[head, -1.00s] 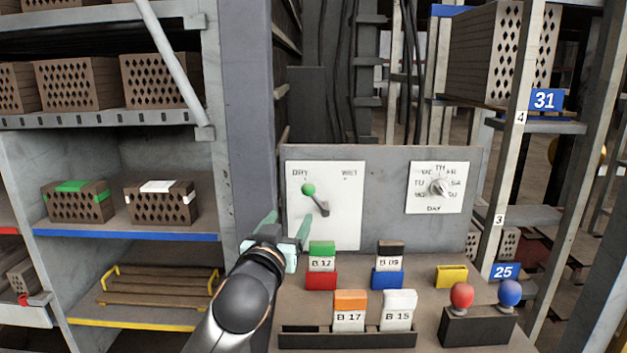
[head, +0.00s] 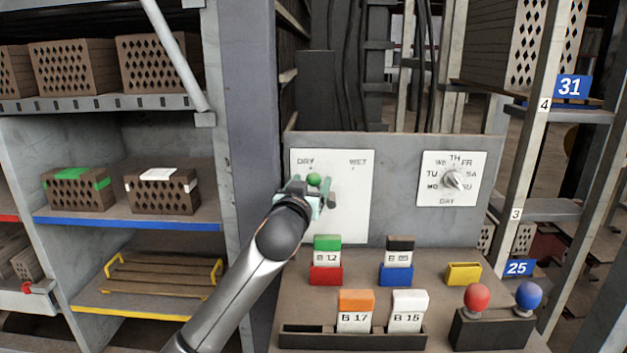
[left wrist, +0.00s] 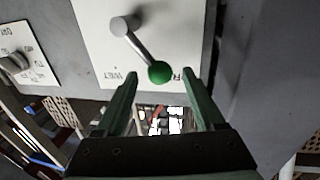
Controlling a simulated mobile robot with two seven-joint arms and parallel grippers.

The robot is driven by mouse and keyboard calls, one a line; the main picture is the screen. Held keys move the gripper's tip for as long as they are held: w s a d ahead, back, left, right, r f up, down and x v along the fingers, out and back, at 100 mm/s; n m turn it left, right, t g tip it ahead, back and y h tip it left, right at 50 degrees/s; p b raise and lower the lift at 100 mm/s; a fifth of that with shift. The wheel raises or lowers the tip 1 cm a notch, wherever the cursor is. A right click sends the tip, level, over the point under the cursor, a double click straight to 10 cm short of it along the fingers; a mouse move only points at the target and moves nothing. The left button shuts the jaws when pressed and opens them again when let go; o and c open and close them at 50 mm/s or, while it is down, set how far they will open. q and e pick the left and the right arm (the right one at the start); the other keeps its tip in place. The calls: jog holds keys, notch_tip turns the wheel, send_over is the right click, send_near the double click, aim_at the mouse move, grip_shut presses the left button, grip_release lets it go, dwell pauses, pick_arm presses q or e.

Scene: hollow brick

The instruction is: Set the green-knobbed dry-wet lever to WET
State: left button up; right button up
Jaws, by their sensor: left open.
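The lever has a green knob (head: 313,179) and a grey arm on a white plate (head: 350,215) marked DRY at left and WET at right. The knob stands at the upper left, under DRY. My left gripper (head: 312,188) is open at the knob, hiding part of the lever. The left wrist view shows the plate turned over, with the green knob (left wrist: 160,72) between the two spread fingertips and a gap on each side. The lever's pivot (left wrist: 124,25) is above it there. The right gripper is not in view.
A day dial (head: 452,180) is on the same grey panel, to the right. Below stand card holders, a yellow bin (head: 463,273) and a box with a red knob (head: 477,297) and a blue knob (head: 528,294). Brick shelves (head: 130,230) are at left.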

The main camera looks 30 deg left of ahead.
pick_arm(q)
jog(key=shift+x, duration=1.3)
grip_shut()
dwell(0.5)
